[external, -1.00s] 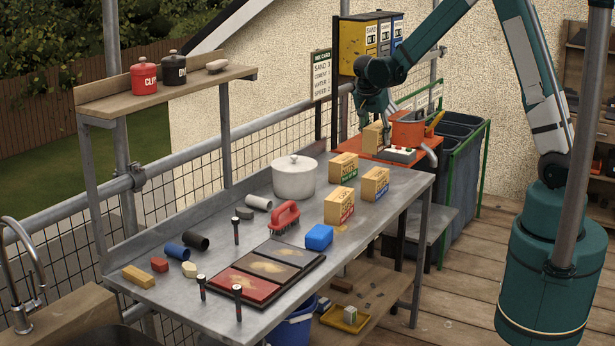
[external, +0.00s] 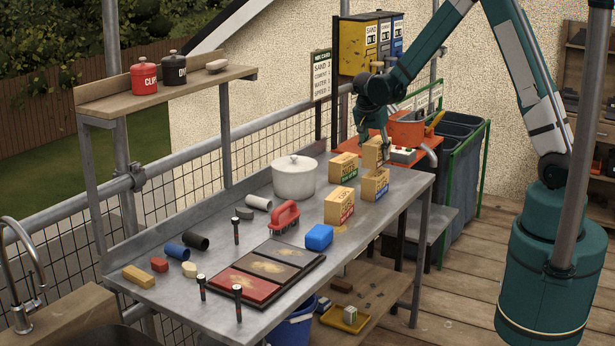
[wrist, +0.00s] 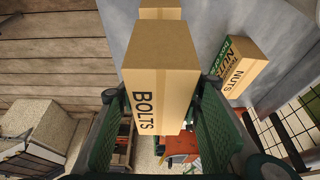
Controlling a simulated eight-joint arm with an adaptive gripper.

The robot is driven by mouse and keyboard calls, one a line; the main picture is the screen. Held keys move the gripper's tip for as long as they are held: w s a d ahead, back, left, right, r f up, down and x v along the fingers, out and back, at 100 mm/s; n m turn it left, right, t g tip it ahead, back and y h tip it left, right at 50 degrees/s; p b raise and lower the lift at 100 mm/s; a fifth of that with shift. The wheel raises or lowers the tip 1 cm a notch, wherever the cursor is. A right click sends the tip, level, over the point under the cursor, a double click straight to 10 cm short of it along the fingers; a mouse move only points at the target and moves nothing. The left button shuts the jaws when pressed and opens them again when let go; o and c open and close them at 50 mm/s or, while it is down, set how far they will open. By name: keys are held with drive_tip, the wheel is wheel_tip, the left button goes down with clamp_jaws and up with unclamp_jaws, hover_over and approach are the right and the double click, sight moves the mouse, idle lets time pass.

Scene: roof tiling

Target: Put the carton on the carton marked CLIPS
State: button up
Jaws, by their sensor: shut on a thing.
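My gripper (external: 373,138) is shut on a tan carton (external: 373,157), held upright above the workbench. In the wrist view my gripper (wrist: 163,98) has a finger on each side of this carton (wrist: 160,62), and its face reads BOLTS. Directly below it in the external view stands a carton with a blue label (external: 375,188); I cannot tell whether the two touch. A carton with a red label (external: 339,207) and a green-labelled carton (external: 343,168) stand nearby. The green-labelled one reads NUTS in the wrist view (wrist: 235,67). I cannot read CLIPS on any carton.
A white lidded pot (external: 294,178) stands left of the cartons. A blue block (external: 319,237) and a red-handled brush (external: 285,217) lie nearer the front. An orange-topped stand (external: 408,132) is behind the bench. Red and black canisters sit on the shelf (external: 170,92).

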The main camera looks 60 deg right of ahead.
sight(373, 143)
drive_tip(key=shift+f, duration=1.7)
drive_tip(key=shift+f, duration=0.1)
drive_tip(key=o, duration=1.2)
drive_tip(key=shift+c, duration=0.2)
drive_tip(key=shift+v, duration=6.1)
